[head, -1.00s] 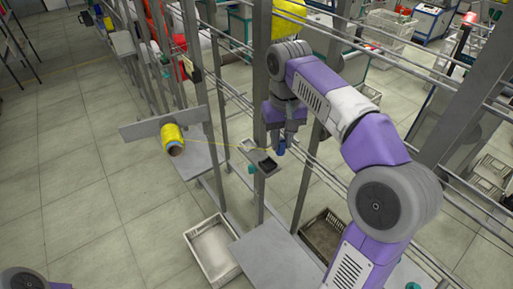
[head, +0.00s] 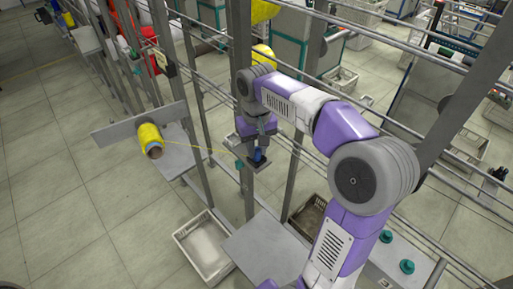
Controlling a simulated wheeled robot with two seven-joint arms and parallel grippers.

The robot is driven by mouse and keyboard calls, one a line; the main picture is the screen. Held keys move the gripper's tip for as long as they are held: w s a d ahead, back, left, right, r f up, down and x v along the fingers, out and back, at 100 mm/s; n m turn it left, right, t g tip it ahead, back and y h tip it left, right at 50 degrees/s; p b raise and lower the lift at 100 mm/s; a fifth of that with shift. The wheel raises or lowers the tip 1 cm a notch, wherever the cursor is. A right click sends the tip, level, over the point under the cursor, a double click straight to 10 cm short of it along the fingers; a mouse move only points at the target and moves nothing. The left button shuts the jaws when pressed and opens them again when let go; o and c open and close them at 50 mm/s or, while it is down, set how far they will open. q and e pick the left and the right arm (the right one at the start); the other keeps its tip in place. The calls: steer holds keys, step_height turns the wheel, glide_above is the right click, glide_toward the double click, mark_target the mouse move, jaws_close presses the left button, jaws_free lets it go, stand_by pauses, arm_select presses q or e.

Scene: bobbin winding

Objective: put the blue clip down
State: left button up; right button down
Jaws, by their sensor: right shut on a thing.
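The blue clip (head: 258,155) is small and sits between the fingers of my right gripper (head: 259,151), which is shut on it. It is held right over a small grey holder plate (head: 257,164) on the rack post; I cannot tell whether it touches the plate. A yellow bobbin (head: 150,139) lies on a grey bracket to the left. A thin yellow thread (head: 200,155) runs from the bobbin toward the holder plate. The fingertips are small and partly hidden. My left gripper is not in view.
A pale crate (head: 204,247) stands on the floor below, beside a grey shelf plate (head: 266,246). A darker crate (head: 308,217) lies behind my right arm. Steel posts (head: 240,60) and long rails surround the gripper. Open floor (head: 60,220) lies at the left.

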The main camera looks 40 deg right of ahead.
mark_target(257, 149)
steer(key=shift+f, duration=0.2)
steer(key=c, duration=1.4)
jaws_free()
steer(key=shift+f, duration=0.1)
steer(key=o, duration=0.5)
steer(key=shift+c, duration=0.2)
step_height(257, 149, up, 12)
steer(key=p, duration=0.2)
steer(key=shift+r, duration=0.25)
